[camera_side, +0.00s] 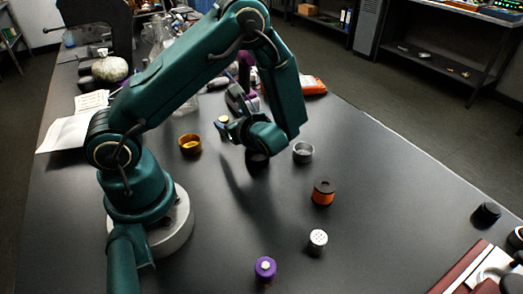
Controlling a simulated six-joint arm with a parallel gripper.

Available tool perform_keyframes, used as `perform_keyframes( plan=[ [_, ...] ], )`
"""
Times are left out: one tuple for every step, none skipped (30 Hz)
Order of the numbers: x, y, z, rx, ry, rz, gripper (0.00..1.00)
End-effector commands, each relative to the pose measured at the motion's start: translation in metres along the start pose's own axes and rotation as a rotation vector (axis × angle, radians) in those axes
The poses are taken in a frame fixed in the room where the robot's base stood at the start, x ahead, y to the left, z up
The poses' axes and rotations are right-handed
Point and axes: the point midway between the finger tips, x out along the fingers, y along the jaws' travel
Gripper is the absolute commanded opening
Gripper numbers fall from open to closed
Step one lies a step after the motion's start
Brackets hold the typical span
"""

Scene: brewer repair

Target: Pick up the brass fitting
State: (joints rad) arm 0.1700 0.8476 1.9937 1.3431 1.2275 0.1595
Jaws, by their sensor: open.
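A gold-coloured, brass-looking ring or cup (190,144) stands upright on the dark table, right of my arm's base. My gripper (222,126) is open, to the right of this ring and apart from it in the picture. Its fingers are small here, and the wrist partly hides them. A small pale, yellowish disc (224,119) shows right at the fingertips; I cannot tell whether it is touched or lies behind them.
A grey ring (303,152) and a dark round part (257,160) are near my wrist. An orange-and-black cylinder (323,192), a white perforated cap (318,241) and a purple part (265,269) stand nearer. Glassware and papers (68,131) are behind. The right middle of the table is clear.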

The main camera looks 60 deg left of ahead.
Motion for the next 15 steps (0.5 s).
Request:
perform_keyframes(
  plan=[
    [0.002, 0.004, -0.005, 0.025, -0.004, 0.006, 0.68],
    [0.002, 0.005, -0.006, 0.034, -0.005, 0.009, 0.68],
    [0.004, 0.007, -0.008, 0.042, -0.006, 0.012, 0.68],
    [0.005, 0.007, -0.009, 0.046, -0.007, 0.013, 0.68],
    [0.007, 0.008, -0.009, 0.048, -0.007, 0.014, 0.68],
    [0.01, 0.008, -0.009, 0.05, -0.007, 0.014, 0.68],
    [0.013, 0.008, -0.009, 0.049, -0.007, 0.014, 0.68],
    [0.017, 0.009, -0.009, 0.048, -0.008, 0.016, 0.68],
    [0.022, 0.009, -0.009, 0.048, -0.008, 0.016, 0.68],
    [0.026, 0.009, -0.009, 0.048, -0.007, 0.017, 0.68],
    [0.03, 0.009, -0.009, 0.048, -0.007, 0.017, 0.68],
    [0.035, 0.009, -0.009, 0.046, -0.007, 0.017, 0.68],
    [0.039, 0.009, -0.009, 0.046, -0.006, 0.016, 0.68],
    [0.042, 0.009, -0.009, 0.045, -0.006, 0.017, 0.68],
    [0.046, 0.009, -0.009, 0.047, -0.006, 0.015, 0.68]
  ],
)
